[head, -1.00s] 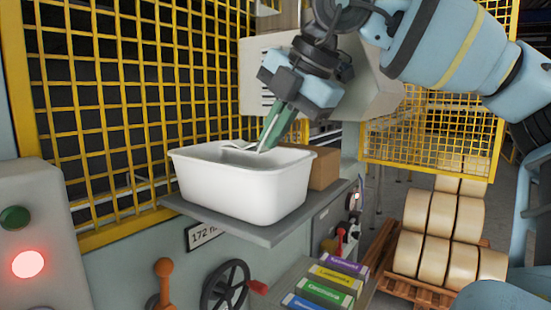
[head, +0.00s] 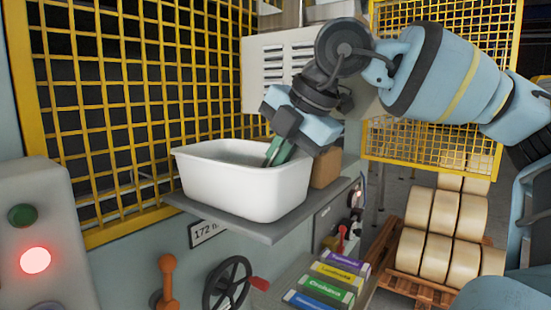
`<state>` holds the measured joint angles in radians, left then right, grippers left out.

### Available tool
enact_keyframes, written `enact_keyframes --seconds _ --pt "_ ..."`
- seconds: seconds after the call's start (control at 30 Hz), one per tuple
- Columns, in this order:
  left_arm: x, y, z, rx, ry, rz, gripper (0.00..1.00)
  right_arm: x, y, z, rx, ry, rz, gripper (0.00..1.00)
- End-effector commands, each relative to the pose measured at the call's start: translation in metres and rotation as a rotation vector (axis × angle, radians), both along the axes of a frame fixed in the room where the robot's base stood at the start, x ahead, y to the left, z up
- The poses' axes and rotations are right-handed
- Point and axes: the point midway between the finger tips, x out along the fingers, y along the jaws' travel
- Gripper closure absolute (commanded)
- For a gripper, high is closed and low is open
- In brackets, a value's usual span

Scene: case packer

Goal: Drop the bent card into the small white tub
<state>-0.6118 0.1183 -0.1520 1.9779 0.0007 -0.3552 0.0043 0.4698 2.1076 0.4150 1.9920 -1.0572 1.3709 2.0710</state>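The small white tub (head: 242,187) stands upright on a grey shelf in the middle of the view. My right gripper (head: 273,157) comes in from the upper right, and its green fingers reach down over the tub's back right rim into it. The fingertips are partly hidden behind the tub's front wall. The bent card cannot be made out now; the tub's wall and the gripper may hide it. I cannot tell whether the fingers are open or shut. My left gripper is not in view.
A brown box (head: 326,168) stands just behind the tub on the shelf (head: 268,232). Yellow mesh guarding (head: 120,110) is close on the left. A handwheel (head: 227,283), an orange lever (head: 168,280) and several coloured cartons (head: 325,288) lie below. Rolls on a pallet stand at right.

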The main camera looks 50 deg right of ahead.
Motion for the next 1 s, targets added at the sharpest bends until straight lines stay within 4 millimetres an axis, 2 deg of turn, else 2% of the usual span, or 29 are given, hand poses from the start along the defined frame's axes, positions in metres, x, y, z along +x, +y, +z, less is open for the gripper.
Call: enact_keyframes --seconds 0.43,0.6,1.0 --pt "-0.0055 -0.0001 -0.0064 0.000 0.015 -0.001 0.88 0.0003 -0.0002 -0.0099 0.001 0.000 -0.001 1.00" --pt "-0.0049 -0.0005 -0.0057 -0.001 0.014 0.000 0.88 0.0002 -0.0001 -0.0096 0.000 0.000 0.000 0.76" --pt "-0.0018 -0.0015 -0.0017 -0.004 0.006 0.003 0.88 -0.0003 0.0001 -0.0043 0.000 -0.001 0.000 0.76"
